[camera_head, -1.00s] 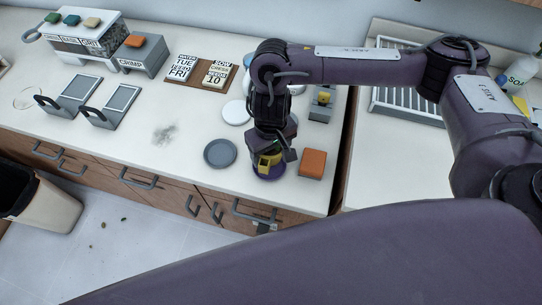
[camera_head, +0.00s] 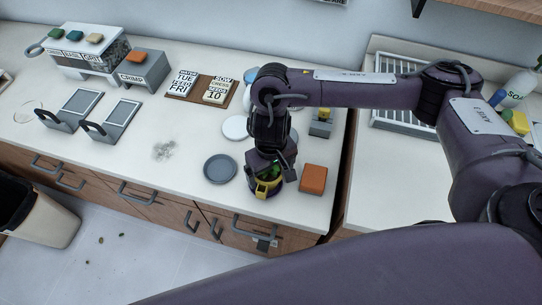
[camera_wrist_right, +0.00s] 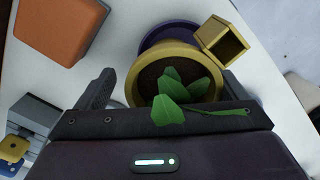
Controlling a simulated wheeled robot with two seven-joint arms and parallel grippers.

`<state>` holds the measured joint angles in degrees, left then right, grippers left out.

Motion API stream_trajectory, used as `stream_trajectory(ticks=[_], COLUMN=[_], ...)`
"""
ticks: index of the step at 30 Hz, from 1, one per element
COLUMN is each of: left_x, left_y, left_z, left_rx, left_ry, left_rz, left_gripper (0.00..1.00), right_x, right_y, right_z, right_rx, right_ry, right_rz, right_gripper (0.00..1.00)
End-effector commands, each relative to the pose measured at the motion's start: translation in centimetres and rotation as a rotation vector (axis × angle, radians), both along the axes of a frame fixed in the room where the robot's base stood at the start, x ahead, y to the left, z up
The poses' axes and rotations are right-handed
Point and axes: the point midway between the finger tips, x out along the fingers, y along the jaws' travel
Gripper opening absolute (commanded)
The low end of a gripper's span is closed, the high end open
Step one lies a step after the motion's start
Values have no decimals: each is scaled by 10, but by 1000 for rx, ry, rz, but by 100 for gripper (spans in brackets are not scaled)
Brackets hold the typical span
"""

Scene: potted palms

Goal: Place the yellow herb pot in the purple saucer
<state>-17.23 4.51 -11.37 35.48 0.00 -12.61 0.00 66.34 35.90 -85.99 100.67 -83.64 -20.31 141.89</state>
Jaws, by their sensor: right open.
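The yellow herb pot (camera_wrist_right: 137,84) shows large in the right wrist view, with dark soil, green leaves and a square yellow spout-like box on its side. The purple saucer (camera_wrist_right: 165,32) shows as a crescent beyond the pot's far rim. The pot overlaps the saucer; its base is hidden, so I cannot tell how it sits there. In the head view the pot (camera_head: 263,189) is under my right gripper near the counter's front edge, and the saucer is mostly hidden. My right gripper (camera_wrist_right: 168,88) is open, with its fingers either side of the pot. My left gripper is not in view.
An orange block (camera_head: 313,179) stands just right of the pot. A grey saucer (camera_head: 220,169) lies to its left, and a white saucer (camera_head: 235,127) lies behind. A grey device (camera_head: 321,127) stands at the back right. The counter left of the grey saucer is mostly clear.

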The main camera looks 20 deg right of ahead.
Motion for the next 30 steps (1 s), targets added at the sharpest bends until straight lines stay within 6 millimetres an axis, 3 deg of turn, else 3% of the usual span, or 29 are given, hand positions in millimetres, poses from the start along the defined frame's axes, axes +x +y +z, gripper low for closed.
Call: stream_trajectory(ticks=[6, 13, 19, 30], left_x=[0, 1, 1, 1], left_y=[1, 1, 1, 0], left_z=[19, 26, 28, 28], left_rx=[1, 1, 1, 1], left_ry=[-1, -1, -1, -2], left_rz=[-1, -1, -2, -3], left_gripper=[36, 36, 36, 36], right_x=[3, 3, 2, 2], right_y=[0, 0, 0, 0], right_z=[52, 93, 108, 110], right_rx=[0, 0, 0, 1], right_ry=[-10, -8, -5, -4], right_rz=[2, -1, -1, -3], right_gripper=[92, 92, 92, 92])
